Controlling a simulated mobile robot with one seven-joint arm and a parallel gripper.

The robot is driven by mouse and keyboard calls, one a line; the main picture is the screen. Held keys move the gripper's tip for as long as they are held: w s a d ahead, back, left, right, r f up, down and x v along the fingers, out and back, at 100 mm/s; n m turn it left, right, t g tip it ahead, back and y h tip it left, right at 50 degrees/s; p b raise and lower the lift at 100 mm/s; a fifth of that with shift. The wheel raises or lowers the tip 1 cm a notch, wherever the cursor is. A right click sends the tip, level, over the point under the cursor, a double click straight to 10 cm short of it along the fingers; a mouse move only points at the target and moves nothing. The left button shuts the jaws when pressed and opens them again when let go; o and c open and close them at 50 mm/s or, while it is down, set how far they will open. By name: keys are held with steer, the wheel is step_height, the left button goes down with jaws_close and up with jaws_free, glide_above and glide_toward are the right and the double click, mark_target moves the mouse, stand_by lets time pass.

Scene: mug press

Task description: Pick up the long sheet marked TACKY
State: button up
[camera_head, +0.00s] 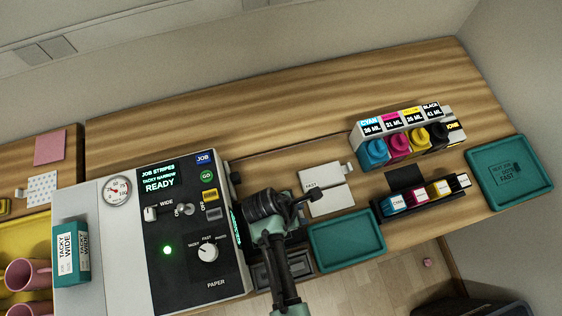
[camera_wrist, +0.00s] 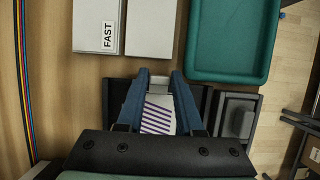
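My gripper (camera_head: 290,205) is at the right side of the printer (camera_head: 207,235), over its dark outlet area. In the wrist view, the two blue fingers of my gripper (camera_wrist: 158,78) stand apart. Between them shows a pale sheet with purple diagonal stripes (camera_wrist: 158,115), over a dark tray (camera_wrist: 118,95). I cannot tell whether the fingers touch it. No TACKY mark can be read on this sheet; its lower part is hidden by my gripper. The printer's display reads JOB STRIPES, TACKY NARROW, READY. A teal box marked TACKY WIDE (camera_head: 70,252) stands on the printer's left.
White stacks, one marked FAST (camera_wrist: 97,25), lie beyond the fingers. An empty teal tray (camera_head: 347,240) is close at right. Ink bottles (camera_head: 400,147), a cartridge rack (camera_head: 425,198) and another teal tray (camera_head: 508,176) stand farther right. Pink mugs (camera_head: 25,275) are at far left.

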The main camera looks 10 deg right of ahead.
jaws_close()
steer(key=shift+r, duration=0.15)
